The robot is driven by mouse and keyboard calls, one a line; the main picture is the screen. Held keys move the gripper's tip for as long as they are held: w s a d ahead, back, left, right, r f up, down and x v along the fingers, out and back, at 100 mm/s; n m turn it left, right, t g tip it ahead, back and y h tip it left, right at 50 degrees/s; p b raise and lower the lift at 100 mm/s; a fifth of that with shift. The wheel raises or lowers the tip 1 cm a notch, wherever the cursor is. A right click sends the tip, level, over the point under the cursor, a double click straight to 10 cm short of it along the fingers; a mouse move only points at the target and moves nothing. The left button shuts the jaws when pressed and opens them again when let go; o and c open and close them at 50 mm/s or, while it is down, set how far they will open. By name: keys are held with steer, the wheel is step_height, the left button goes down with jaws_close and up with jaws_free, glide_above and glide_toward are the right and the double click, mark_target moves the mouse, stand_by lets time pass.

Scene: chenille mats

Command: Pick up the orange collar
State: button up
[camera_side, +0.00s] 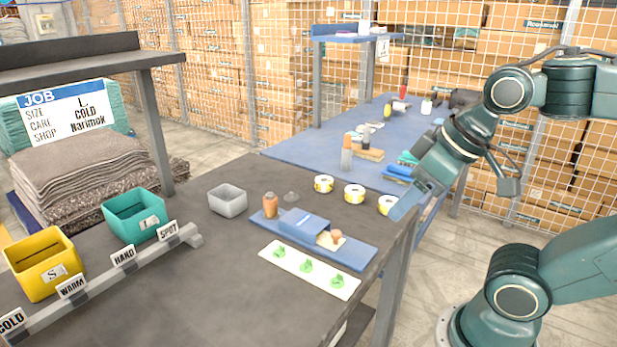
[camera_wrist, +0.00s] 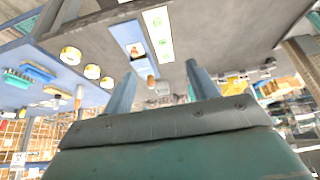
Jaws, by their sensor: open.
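No ring that is plainly an orange collar can be made out. The orange things on the dark table are a small bottle (camera_side: 270,205) at the left end of a blue tray (camera_side: 345,256) and a round-knobbed stamp (camera_side: 335,238) towards its right. Three white rolls (camera_side: 324,184) with yellow-orange markings stand in a row behind the tray. My gripper (camera_side: 398,212) is open and empty above the table's right edge, close to the rightmost roll (camera_side: 386,204) in the picture. In the wrist view its fingers (camera_wrist: 160,80) are spread, with the rolls (camera_wrist: 92,71) to the left.
A white strip with green marks (camera_side: 307,267) lies in front of the tray. A grey box (camera_side: 228,201), a teal bin (camera_side: 133,214) and a yellow bin (camera_side: 42,262) stand to the left. A labelled rail (camera_side: 100,268) runs along them. A blue table (camera_side: 290,150) with tools stands behind.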

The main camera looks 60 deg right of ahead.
steer(key=w+r+n+g+y, duration=0.1)
steer(key=w+r+n+y, duration=0.2)
steer(key=w, duration=0.9)
steer(key=w+r+n+g, duration=0.1)
steer(key=w+r+n, duration=0.35)
steer(key=w, duration=0.75)
steer(key=w+d+f+n+g+y, duration=0.1)
steer(key=w+d+f+n, duration=0.5)
steer(key=w+d+f, duration=0.7)
steer(key=d, duration=0.2)
steer(key=shift+d+f+g, duration=0.15)
steer(key=shift+d+g, duration=0.2)
steer(key=shift+g, duration=0.05)
steer(key=shift+a+f, duration=0.15)
steer(key=shift+a, duration=0.05)
glide_toward(270, 201)
steer(key=shift+w+d+f, duration=0.1)
steer(key=shift+w+f, duration=0.4)
steer(key=shift+f, duration=0.35)
steer(key=shift+w+d+f, duration=0.15)
steer(key=shift+w+f, duration=0.3)
steer(key=shift+f, duration=0.4)
